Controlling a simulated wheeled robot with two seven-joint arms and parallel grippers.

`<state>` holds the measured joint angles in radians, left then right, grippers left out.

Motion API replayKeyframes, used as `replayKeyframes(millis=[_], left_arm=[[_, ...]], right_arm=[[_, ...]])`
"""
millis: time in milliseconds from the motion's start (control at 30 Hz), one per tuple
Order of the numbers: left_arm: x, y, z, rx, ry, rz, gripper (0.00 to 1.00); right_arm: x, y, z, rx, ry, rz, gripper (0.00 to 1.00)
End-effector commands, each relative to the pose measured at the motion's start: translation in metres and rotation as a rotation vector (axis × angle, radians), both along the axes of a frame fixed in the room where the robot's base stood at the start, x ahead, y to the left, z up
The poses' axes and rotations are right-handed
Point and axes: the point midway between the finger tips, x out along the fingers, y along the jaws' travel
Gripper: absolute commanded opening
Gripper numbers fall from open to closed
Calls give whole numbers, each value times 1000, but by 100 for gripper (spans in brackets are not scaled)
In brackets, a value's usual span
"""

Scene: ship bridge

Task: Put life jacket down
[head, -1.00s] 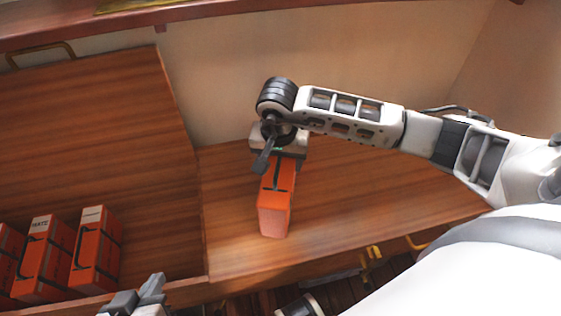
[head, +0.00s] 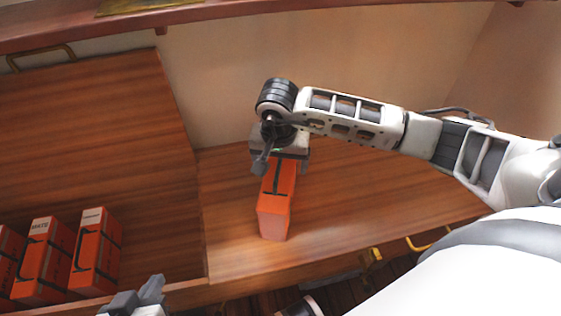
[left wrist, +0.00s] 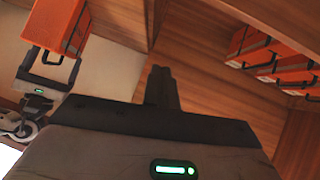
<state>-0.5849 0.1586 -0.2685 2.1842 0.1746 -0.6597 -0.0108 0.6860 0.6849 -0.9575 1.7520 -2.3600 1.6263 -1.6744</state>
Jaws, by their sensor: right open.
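The life jacket is an orange block-shaped pack (head: 275,208) with a dark strap, standing on the lower wooden bench top in the head view. It also shows at the top left of the left wrist view (left wrist: 57,25). My right gripper (head: 281,165) is over the pack's far upper end, its fingers open on either side of it. The gripper body hides part of that end. My left gripper (head: 138,298) is at the bottom left of the head view, away from the pack. In the left wrist view its dark fingers (left wrist: 161,86) are together with nothing between them.
Several similar orange packs (head: 97,250) stand in a row on the left wooden surface (head: 100,150). A raised wooden edge divides it from the bench top (head: 360,190), which is clear right of the pack. A pale wall (head: 220,90) rises behind.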

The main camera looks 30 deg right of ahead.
Motion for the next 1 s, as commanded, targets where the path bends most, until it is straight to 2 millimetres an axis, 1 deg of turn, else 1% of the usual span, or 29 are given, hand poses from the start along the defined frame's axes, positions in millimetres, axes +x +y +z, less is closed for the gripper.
replayKeyframes(millis=[33, 133, 300, 400, 500, 600, 700, 1000], left_arm=[[0, 1, 6, 0, -7, 2, 0], [1, 3, 15, 0, -27, 10, 0], [-2, 7, 25, 5, -41, 23, 0], [-1, 9, 31, 3, -56, 29, 0], [-2, 9, 35, 1, -63, 32, 0], [-4, 9, 34, 1, -59, 34, 0], [-5, 9, 34, -1, -57, 35, 0], [-5, 8, 34, -2, -59, 36, 0]], right_arm=[[0, 0, 12, -1, -5, 0, 83], [-2, 2, 34, -1, -6, 1, 83], [-7, 5, 71, -1, -6, 0, 83], [-10, 7, 88, 0, -3, 1, 83], [-11, 9, 100, 0, -2, -1, 83], [-13, 9, 107, -1, 0, 0, 83], [-13, 9, 110, -1, 0, -1, 83], [-13, 9, 109, -1, 1, -1, 83]])
